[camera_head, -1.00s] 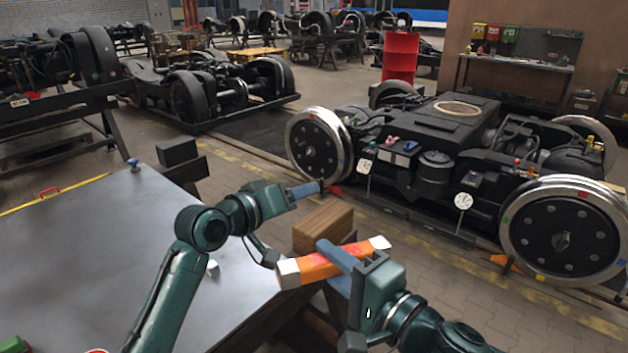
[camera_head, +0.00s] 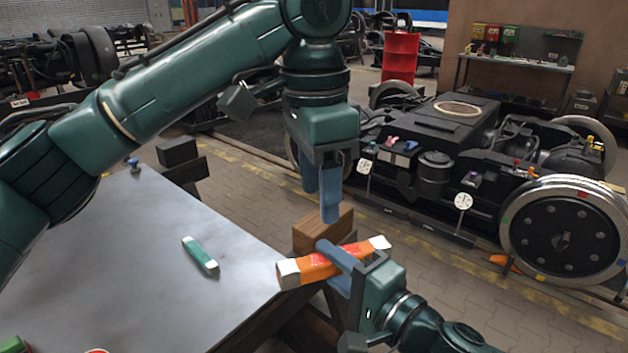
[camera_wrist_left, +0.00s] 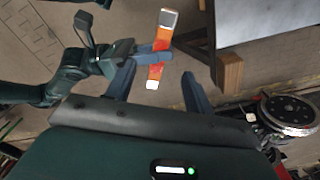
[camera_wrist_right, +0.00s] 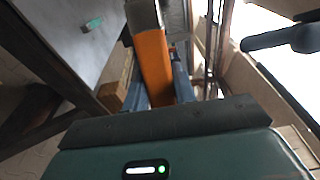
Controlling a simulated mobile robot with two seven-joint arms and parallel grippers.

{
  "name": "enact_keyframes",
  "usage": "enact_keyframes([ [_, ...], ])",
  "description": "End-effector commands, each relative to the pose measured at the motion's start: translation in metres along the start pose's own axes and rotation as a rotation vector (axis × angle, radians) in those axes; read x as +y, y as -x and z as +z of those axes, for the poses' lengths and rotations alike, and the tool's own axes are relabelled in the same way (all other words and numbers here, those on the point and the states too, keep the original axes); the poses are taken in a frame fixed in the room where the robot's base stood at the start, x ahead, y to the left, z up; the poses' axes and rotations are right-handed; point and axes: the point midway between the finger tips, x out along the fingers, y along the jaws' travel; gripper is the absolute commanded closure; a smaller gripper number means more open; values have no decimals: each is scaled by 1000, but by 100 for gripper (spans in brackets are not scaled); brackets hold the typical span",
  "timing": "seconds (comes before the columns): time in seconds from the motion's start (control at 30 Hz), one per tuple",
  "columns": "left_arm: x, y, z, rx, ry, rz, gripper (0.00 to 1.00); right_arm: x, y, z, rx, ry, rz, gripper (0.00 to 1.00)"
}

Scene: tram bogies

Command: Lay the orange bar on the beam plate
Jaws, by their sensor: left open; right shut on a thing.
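The orange bar (camera_head: 312,267) has pale ends and a red patch. My right gripper (camera_head: 333,264) is shut around its middle and holds it in the air beside the table's right edge. The bar also shows in the right wrist view (camera_wrist_right: 153,65) and the left wrist view (camera_wrist_left: 162,43). My left gripper (camera_head: 322,198) is open and empty, pointing down just above the bar's far side, apart from it. The bogie (camera_head: 440,140) with a dark top stands behind on the right. I cannot tell which part of it is the beam plate.
The grey metal table (camera_head: 130,270) fills the lower left, with a green bar (camera_head: 200,256) on it. A wooden block (camera_head: 325,230) is close behind the orange bar. Dial gauges (camera_head: 463,201) stand before the bogie. Open floor lies at the lower right.

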Motion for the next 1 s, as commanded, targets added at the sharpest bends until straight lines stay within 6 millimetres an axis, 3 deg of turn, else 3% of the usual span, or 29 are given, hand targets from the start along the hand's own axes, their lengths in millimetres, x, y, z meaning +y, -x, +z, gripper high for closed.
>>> enact_keyframes([
  [0.17,0,-4,8,-43,-7,-6,47,0,0,0,0,0,-1,99],
  [0.7,0,-96,11,-40,-6,-6,47,-1,0,0,0,0,-2,99],
  [1.0,0,-116,11,-38,-6,-7,47,-1,0,0,0,0,-1,99],
])
